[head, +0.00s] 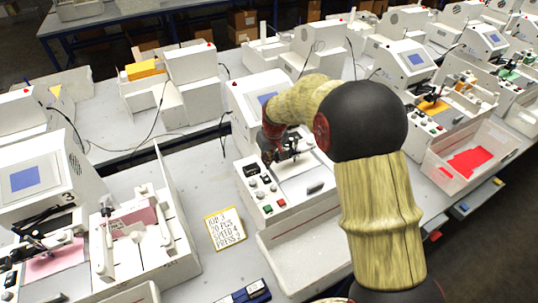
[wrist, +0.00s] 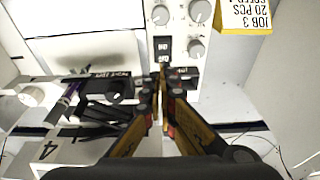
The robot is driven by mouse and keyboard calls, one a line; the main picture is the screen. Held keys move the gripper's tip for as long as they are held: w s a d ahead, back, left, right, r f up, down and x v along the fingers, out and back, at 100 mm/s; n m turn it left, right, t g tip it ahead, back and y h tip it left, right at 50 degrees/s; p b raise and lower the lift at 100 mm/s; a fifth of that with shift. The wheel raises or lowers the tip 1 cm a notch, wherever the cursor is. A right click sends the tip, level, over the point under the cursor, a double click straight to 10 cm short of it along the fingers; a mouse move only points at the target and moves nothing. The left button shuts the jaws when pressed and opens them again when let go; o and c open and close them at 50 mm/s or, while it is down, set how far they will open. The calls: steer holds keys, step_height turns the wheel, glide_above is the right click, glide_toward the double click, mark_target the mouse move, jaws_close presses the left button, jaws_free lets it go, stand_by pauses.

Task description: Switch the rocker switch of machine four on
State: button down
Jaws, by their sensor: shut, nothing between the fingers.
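Machine four is a white plotter (head: 245,100) with a blue screen, in the middle of the head view. A large "4" shows on its white body (wrist: 48,150) in the wrist view. Its control panel (head: 258,195) carries knobs, a green button and a red button. The black rocker switch (wrist: 164,48) sits among the knobs in the wrist view, with small white lettering; which side is pressed I cannot tell. My gripper (wrist: 164,92) is shut and empty, its tips just below the switch in that picture. In the head view my gripper (head: 283,152) hangs over the machine near the panel.
A yellow-edged job card (head: 225,229) lies left of the panel and shows in the wrist view too (wrist: 247,14). A dark blue object (head: 246,293) lies at the front edge. Neighbouring machines stand left and right. A white bin with red contents (head: 468,160) is at right.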

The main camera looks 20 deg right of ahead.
mark_target(268, 177)
steer(key=x, duration=0.3)
steer(key=s+x, duration=0.1)
steer(key=x, duration=0.1)
steer(key=shift+s+d+f, duration=0.1)
steer(key=shift+d+f, duration=0.1)
steer(key=shift+f, duration=0.35)
steer(key=shift+b, duration=0.3)
steer(key=b, duration=0.1)
steer(key=f+t+b, duration=0.1)
steer(key=b, duration=0.1)
steer(key=shift+s+f, duration=0.1)
steer(key=shift+s, duration=0.2)
steer(key=shift+r, duration=0.25)
steer(key=shift+w, duration=0.1)
steer(key=shift+w+a+r, duration=0.1)
steer(key=shift+w+a, duration=0.05)
steer(key=shift+w, duration=0.6)
steer(key=shift+r, duration=0.1)
